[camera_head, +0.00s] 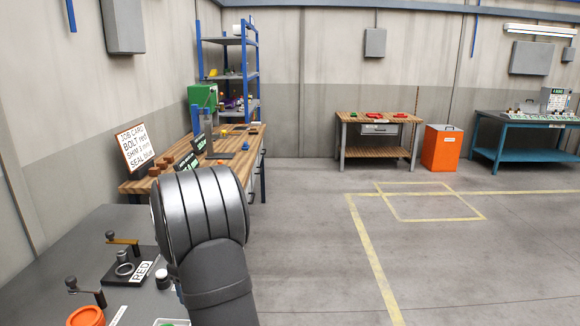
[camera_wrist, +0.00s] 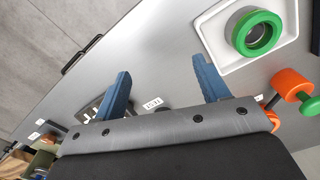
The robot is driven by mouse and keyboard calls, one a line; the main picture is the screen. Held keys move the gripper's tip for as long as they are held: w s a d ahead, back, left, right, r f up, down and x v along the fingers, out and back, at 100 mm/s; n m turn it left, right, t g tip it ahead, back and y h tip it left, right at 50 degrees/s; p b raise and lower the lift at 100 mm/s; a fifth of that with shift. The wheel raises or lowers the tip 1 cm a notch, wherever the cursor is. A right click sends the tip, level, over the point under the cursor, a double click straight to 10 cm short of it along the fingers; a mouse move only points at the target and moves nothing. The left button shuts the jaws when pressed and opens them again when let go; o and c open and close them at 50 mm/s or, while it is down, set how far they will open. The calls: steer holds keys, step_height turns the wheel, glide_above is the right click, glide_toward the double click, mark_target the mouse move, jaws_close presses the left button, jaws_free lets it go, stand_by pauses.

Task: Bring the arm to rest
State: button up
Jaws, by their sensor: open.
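In the wrist view my gripper (camera_wrist: 162,85) has its two blue fingers spread wide apart, with nothing between them. It hangs over the grey tabletop (camera_wrist: 150,45). A green ring (camera_wrist: 257,33) lies in a white tray to the right of the fingers, apart from them. A small white label and a dark fixture (camera_wrist: 92,108) show behind and beside the left finger. In the head view my arm's dark wrist and silver link fill the lower middle and hide most of the gripper.
The grey bench (camera_head: 80,235) carries a dark clamp fixture labelled RED (camera_head: 130,268) and an orange ring (camera_head: 86,316). A wooden workbench (camera_head: 190,170) with a job card (camera_head: 136,143) stands behind. An orange bin (camera_head: 442,148) stands farther back. The floor to the right is clear.

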steer(key=a+f, duration=0.1)
steer(key=f, duration=0.1)
steer(key=a+f, duration=0.2)
steer(key=shift+f, duration=0.6)
steer(key=shift+r, duration=0.1)
steer(key=shift+a+r, duration=0.1)
steer(key=shift+r, duration=0.2)
steer(key=r, duration=0.1)
steer(key=d+r, duration=0.1)
steer(key=r, duration=0.1)
steer(key=shift+d+r, duration=0.3)
steer(key=shift+d, duration=0.05)
steer(key=s+d+r, duration=0.3)
steer(key=d+r, duration=0.4)
steer(key=d, duration=0.2)
steer(key=shift+s+d, duration=0.25)
steer(key=shift+s, duration=0.15)
steer(key=shift+w, duration=0.1)
